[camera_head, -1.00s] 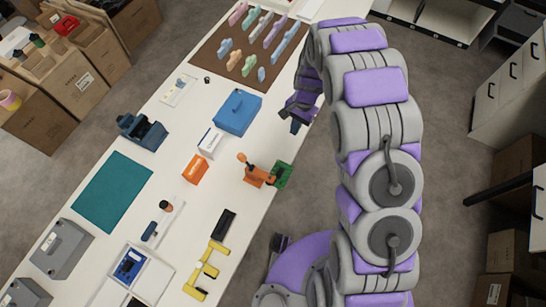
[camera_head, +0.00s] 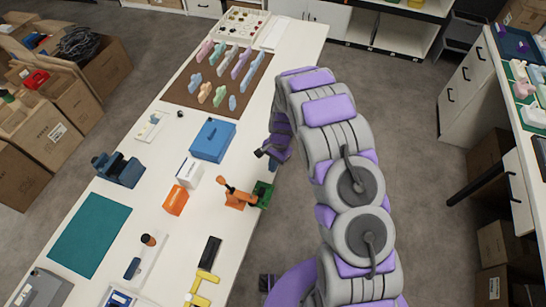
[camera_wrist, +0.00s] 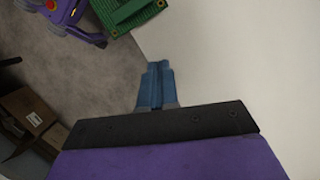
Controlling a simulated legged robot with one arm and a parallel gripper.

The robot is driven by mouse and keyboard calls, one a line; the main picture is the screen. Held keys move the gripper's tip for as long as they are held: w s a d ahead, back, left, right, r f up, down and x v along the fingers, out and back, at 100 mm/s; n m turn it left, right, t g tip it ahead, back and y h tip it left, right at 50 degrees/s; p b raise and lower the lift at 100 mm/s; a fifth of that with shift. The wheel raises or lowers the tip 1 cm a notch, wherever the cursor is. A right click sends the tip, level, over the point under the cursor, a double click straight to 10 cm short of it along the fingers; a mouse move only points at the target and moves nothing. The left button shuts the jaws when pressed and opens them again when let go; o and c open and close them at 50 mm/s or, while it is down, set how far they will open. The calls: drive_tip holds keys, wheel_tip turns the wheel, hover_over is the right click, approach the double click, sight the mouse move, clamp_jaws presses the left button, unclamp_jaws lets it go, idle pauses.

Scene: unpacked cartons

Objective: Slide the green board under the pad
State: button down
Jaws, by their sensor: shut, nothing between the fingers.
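The green board (camera_head: 264,194) is at the right edge of the white table, beside the orange clamp (camera_head: 238,196). Part of the board also shows at the top of the wrist view (camera_wrist: 128,12). The clamp's pad is too small to make out, and I cannot tell whether the board touches it. My gripper (camera_head: 259,153) is at the table's right edge, farther back than the board and apart from it. In the wrist view its blue fingers (camera_wrist: 157,68) are shut together and empty.
A blue box (camera_head: 212,141), a white box (camera_head: 190,172) and an orange box (camera_head: 174,200) stand left of my gripper and the clamp. A black object (camera_head: 209,252) and yellow parts (camera_head: 203,287) lie nearer. Open floor (camera_head: 410,170) lies right of the table.

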sight(262, 182)
drive_tip(key=s, duration=0.1)
drive_tip(key=a, duration=0.1)
drive_tip(key=s, duration=0.1)
drive_tip(key=shift+s+a+f+b, duration=0.25)
drive_tip(key=shift+s+b, duration=0.05)
drive_tip(key=shift+s+a, duration=0.4)
drive_tip(key=shift+a, duration=0.35)
drive_tip(key=shift+d, duration=0.15)
drive_tip(key=shift+s+a+r+p, duration=0.1)
drive_tip(key=shift+s+a+p, duration=0.1)
drive_tip(key=shift+s+p, duration=0.15)
drive_tip(key=shift+s+a, duration=0.25)
drive_tip(key=shift+a, duration=0.1)
